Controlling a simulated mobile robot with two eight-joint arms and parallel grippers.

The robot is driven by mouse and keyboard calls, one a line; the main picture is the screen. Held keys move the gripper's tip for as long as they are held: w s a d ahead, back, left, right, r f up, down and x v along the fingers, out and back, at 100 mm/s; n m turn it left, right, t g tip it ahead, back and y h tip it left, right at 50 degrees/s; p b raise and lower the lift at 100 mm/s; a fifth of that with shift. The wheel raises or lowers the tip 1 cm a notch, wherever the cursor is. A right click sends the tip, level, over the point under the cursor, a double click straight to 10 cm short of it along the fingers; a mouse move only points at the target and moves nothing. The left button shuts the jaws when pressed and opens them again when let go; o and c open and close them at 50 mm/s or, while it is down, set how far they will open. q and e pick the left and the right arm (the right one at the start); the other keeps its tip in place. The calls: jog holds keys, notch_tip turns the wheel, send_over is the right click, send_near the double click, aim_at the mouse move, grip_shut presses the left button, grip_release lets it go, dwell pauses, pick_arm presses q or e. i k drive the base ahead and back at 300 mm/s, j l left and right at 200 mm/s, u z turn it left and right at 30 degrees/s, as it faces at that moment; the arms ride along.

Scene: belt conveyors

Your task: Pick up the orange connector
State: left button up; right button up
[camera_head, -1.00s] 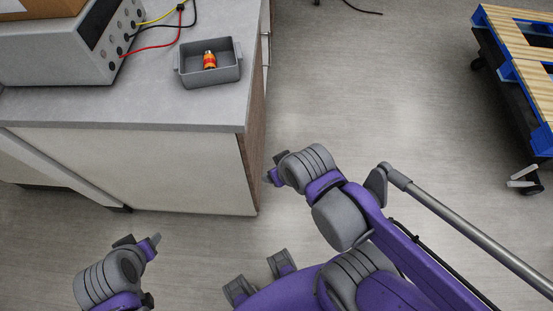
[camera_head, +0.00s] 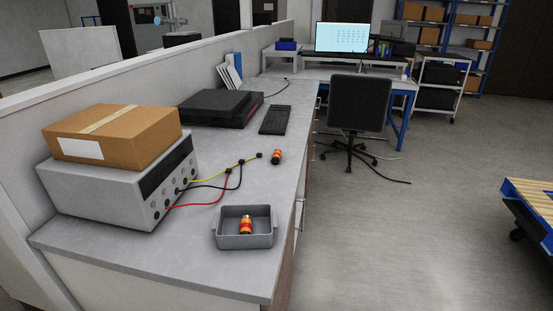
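An orange connector (camera_head: 246,225) with a dark end lies inside a small grey tray (camera_head: 262,241) near the front edge of the counter. A second orange connector (camera_head: 276,157) lies on the bare counter beyond the tray, near the counter's right edge. It is close to the tips of the cables. Neither of my grippers shows in the current view, so nothing can be told of their fingers.
A grey instrument (camera_head: 100,198) with a cardboard box (camera_head: 115,138) on top stands at left; red, black and yellow cables (camera_head: 205,204) run from it. Behind are a black device (camera_head: 215,108) and keyboard (camera_head: 275,120). A chair (camera_head: 358,105) and wooden-topped cart (camera_head: 535,205) stand at right.

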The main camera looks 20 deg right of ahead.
aim_at(275, 157)
jog(key=k, duration=0.7)
jog(key=k+u, duration=0.3)
jog(key=u, duration=0.15)
jog(key=k+j+u, duration=0.15)
jog(key=u, duration=0.35)
jog(key=l+u, duration=0.3)
jog(key=u, duration=0.15)
jog(key=l+u, duration=0.25)
jog(key=u, duration=0.2)
jog(key=k+l, duration=0.1)
jog(key=l, duration=2.1)
jog(key=k+l, duration=0.15)
jog(key=l, duration=2.05)
jog(key=k, duration=0.05)
